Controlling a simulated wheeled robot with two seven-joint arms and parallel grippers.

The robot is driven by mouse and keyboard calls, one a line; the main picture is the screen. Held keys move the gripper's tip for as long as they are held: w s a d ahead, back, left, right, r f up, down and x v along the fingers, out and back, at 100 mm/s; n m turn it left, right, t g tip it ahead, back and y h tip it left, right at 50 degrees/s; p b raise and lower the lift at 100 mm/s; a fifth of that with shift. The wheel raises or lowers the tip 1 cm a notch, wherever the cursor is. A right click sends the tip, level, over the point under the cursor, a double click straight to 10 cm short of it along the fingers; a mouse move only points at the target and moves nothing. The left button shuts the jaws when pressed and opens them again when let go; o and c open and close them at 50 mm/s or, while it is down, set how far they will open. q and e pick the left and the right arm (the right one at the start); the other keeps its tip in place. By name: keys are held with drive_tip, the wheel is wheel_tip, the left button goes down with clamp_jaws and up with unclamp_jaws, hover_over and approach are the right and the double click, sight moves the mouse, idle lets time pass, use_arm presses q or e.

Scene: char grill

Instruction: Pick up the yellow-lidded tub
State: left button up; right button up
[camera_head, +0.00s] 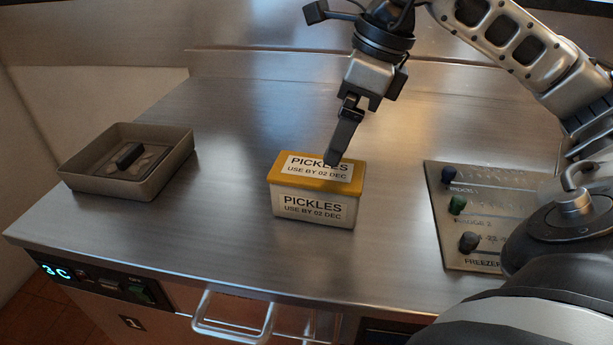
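The yellow-lidded tub (280,180) stands upright on the steel counter, near the middle of the camera_head view. It has a pale body and white labels reading PICKLES, USE BY 02 DEC, on its lid and front. My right gripper (334,157) points down over the right part of the lid, its tip overlapping the lid label in the view. I cannot tell if it touches the lid. The fingers show nearly edge-on as one dark shape, so their opening is unclear. My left gripper is not in view.
A grey-brown tray (170,172) with a dark handled object (130,155) inside stands at the left. A panel with several knobs (480,180) lies at the right. The steel counter (230,125) is clear between tray and tub. A drawer handle (232,330) juts out at the front.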

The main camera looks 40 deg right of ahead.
sight(325, 168)
drive_tip(key=x, duration=0.6)
drive_tip(key=shift+a+f+b, duration=0.1)
drive_tip(key=shift+f+b, duration=0.25)
drive_tip(key=shift+x, duration=2.9)
drive_tip(key=shift+a+r, duration=0.15)
drive_tip(key=shift+a, duration=0.05)
drive_tip(key=c, duration=1.5)
